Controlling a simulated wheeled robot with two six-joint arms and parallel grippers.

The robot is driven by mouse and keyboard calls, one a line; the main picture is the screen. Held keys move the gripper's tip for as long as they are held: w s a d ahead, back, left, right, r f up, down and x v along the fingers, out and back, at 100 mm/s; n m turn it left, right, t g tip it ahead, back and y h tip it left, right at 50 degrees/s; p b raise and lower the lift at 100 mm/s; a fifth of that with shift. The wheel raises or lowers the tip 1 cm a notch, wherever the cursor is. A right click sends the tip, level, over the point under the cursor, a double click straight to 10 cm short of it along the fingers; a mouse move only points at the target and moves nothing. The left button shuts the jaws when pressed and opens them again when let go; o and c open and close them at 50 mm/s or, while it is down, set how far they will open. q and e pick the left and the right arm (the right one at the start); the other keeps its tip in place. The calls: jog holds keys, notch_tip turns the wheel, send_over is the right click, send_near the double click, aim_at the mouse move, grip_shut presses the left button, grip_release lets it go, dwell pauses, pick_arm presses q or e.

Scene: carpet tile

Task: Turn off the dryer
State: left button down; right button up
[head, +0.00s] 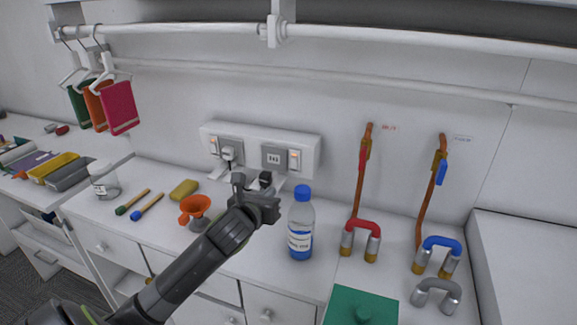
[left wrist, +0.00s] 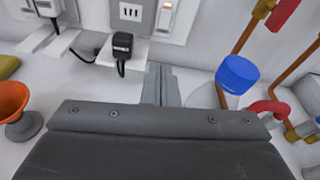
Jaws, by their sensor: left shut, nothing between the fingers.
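A white plug (head: 228,153) sits in the left outlet. The right outlet (head: 272,157) is empty; its switch (head: 295,160) shows an orange light, also visible in the left wrist view (left wrist: 166,16). A black plug (left wrist: 122,44) with a cord rests on a small white ledge below the panel. My left gripper (head: 268,203) is shut and empty, below the right outlet. In the left wrist view its closed fingers (left wrist: 160,82) point toward the wall below the switch. I cannot identify a dryer. My right gripper is out of view.
A blue-capped bottle (head: 300,228) stands close right of my left gripper. An orange funnel (head: 196,207) stands to its left. Copper pipes (head: 363,185) and red-handled and blue-handled pieces are farther right. A white rail (head: 180,32) runs above. A green box (head: 345,300) is in front.

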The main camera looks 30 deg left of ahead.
pick_arm(q)
jog(key=shift+w+r+m, duration=0.4)
jog(key=shift+r+m, duration=0.2)
jog(key=shift+r, duration=0.05)
jog(key=shift+a, duration=0.1)
jog(key=p, duration=0.4)
send_near(293, 162)
jog(key=x, duration=0.4)
jog(key=shift+w+a+f, duration=0.1)
jog(key=shift+w+f, duration=0.05)
jog(key=shift+f, duration=0.1)
jog(key=shift+r+x, duration=0.2)
jog(key=shift+x, duration=0.75)
jog(key=shift+w, duration=0.1)
jog(key=shift+w, duration=0.1)
